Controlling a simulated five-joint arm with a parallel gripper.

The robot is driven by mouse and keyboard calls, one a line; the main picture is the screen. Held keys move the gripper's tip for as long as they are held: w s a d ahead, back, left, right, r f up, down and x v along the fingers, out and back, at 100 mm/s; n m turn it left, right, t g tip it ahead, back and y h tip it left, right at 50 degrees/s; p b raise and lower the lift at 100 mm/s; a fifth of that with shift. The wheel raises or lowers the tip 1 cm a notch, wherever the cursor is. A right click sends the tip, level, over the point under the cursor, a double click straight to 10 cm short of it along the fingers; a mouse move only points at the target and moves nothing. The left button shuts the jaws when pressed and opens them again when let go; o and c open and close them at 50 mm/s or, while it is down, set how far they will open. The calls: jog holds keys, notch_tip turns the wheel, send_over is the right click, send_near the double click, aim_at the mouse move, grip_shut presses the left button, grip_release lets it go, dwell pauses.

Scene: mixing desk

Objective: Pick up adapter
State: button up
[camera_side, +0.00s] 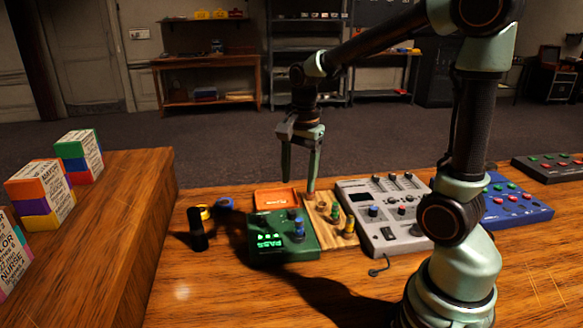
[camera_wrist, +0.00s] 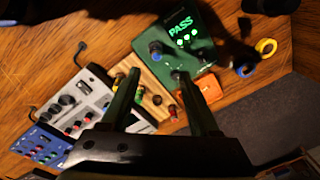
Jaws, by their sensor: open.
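My gripper (camera_side: 299,182) is open and empty above the back of the wooden rack (camera_side: 318,226), fingers pointing down. In the wrist view its two fingers (camera_wrist: 157,76) are spread over the rack (camera_wrist: 150,62). Several small adapter-like pieces stand in the rack, among them a green-banded one (camera_side: 335,213) and a yellow-banded one (camera_side: 349,226). The tester also shows in the wrist view (camera_wrist: 200,22). I cannot tell which piece is the adapter.
A grey mixer (camera_side: 378,218) and a blue panel (camera_side: 513,204) stand to the right. A black cylinder (camera_side: 197,229), a yellow roll (camera_side: 205,211) and a blue roll (camera_side: 225,203) are to the left.

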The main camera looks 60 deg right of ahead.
aim_at(299, 219)
jog(key=f+m, duration=0.1)
jog(key=f, duration=0.3)
jog(key=d+f+m, duration=0.1)
jog(key=f, duration=0.4)
jog(key=f+m, duration=0.1)
jog(key=f, duration=0.4)
jog(key=shift+w+d+g, duration=0.15)
jog(key=shift+w+g, duration=0.1)
jog(key=shift+g, duration=0.15)
grip_shut()
